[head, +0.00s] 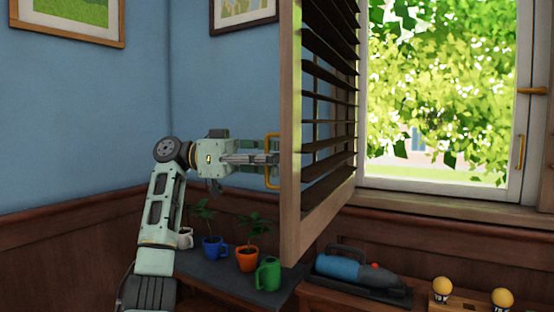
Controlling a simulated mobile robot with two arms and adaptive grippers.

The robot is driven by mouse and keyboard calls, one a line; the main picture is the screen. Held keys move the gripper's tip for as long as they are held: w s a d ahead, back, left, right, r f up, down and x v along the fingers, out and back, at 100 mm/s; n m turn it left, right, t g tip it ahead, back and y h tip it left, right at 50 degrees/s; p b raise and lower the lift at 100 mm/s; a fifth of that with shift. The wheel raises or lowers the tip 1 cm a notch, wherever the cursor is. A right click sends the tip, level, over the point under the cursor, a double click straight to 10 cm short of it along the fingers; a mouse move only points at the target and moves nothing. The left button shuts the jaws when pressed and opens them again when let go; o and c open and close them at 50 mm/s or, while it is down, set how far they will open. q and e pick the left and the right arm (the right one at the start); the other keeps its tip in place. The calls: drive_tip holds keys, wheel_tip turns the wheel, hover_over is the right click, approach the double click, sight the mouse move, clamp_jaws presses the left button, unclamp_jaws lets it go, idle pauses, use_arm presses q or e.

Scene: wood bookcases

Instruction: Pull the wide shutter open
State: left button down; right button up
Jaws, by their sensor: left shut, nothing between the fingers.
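The wide wooden shutter (291,120) with dark slats stands swung out from the window, seen nearly edge-on. A brass handle (270,143) sits on its left side. My left gripper (268,158) reaches in from the left to the handle. Its fingers are shut and lie level at the handle, partly overlapping it in the picture; I cannot tell whether they pass through or touch it. The window (440,100) is uncovered behind the shutter's right side. My right gripper is not in view.
Below the shutter, a dark shelf (215,272) holds a white mug (185,238), a blue pot (213,248), an orange pot (247,258) and a green mug (268,274). Framed pictures hang on the blue wall.

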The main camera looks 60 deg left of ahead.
use_arm(q)
drive_tip(key=c, duration=2.2)
unclamp_jaws()
drive_tip(key=shift+s, duration=0.3)
drive_tip(key=shift+o, duration=0.2)
drive_tip(key=shift+w, duration=0.1)
drive_tip(key=v, duration=1)
drive_tip(key=shift+w+a+f, duration=0.25)
drive_tip(key=shift+o, duration=0.8)
drive_tip(key=shift+s+a+r, duration=0.15)
drive_tip(key=shift+s+a, duration=0.35)
